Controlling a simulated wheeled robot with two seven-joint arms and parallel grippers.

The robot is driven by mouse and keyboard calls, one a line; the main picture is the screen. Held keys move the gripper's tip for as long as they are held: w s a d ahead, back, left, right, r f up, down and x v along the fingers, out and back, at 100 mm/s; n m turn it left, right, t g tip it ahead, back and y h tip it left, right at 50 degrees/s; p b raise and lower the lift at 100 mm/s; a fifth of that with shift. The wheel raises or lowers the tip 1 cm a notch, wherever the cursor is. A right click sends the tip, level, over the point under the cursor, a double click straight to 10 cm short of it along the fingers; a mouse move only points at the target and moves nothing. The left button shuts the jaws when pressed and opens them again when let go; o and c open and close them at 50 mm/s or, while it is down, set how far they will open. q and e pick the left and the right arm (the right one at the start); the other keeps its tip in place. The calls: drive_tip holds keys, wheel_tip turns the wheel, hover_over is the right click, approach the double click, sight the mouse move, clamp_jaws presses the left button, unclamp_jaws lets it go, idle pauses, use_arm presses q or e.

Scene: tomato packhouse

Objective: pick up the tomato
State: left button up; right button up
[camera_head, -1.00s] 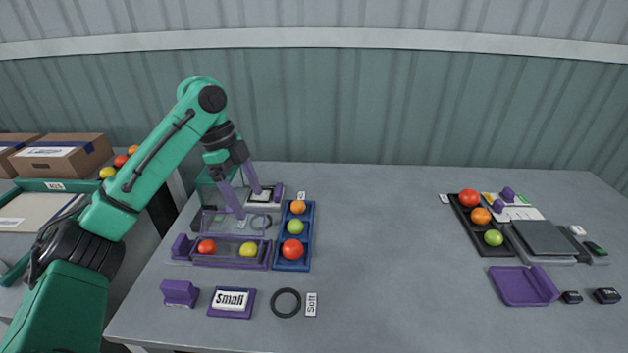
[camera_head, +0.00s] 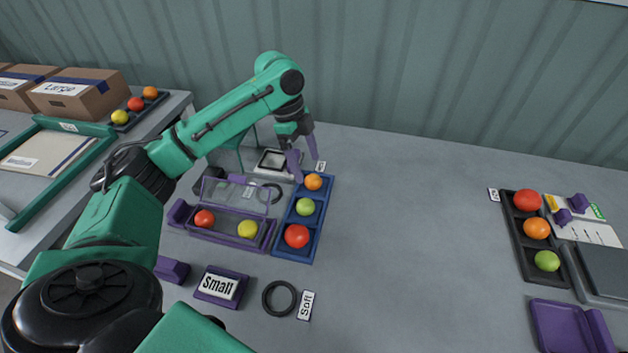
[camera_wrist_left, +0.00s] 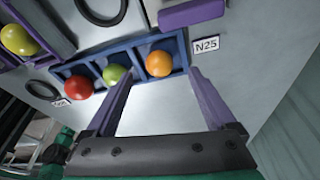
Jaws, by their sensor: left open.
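My left gripper (camera_head: 307,168) is open and empty, pointing down just behind the far end of the blue tray (camera_head: 279,248). An orange tomato (camera_head: 313,182) lies in that tray's far compartment, with a green tomato (camera_head: 306,206) in the middle and a red tomato (camera_head: 297,236) in the near one. In the left wrist view the orange tomato (camera_wrist_left: 158,63) appears between the fingertips (camera_wrist_left: 160,73), with no visible contact. My right gripper is not in view.
A purple tray with a clear lid (camera_head: 235,195) holds a red and a yellow tomato left of the blue tray. A black ring (camera_head: 280,297) and a "Small" sign (camera_head: 221,287) lie in front. A black tray (camera_head: 526,255) with tomatoes stands right. The table's middle is clear.

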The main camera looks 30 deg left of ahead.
sight(312, 176)
use_arm(q)
drive_tip(key=x, duration=0.4)
drive_tip(key=shift+d+f, duration=0.1)
drive_tip(key=shift+d, duration=0.05)
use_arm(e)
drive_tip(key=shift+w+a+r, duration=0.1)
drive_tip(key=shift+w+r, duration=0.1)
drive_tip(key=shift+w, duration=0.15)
use_arm(q)
drive_tip(key=shift+s, duration=0.1)
drive_tip(key=c, duration=1)
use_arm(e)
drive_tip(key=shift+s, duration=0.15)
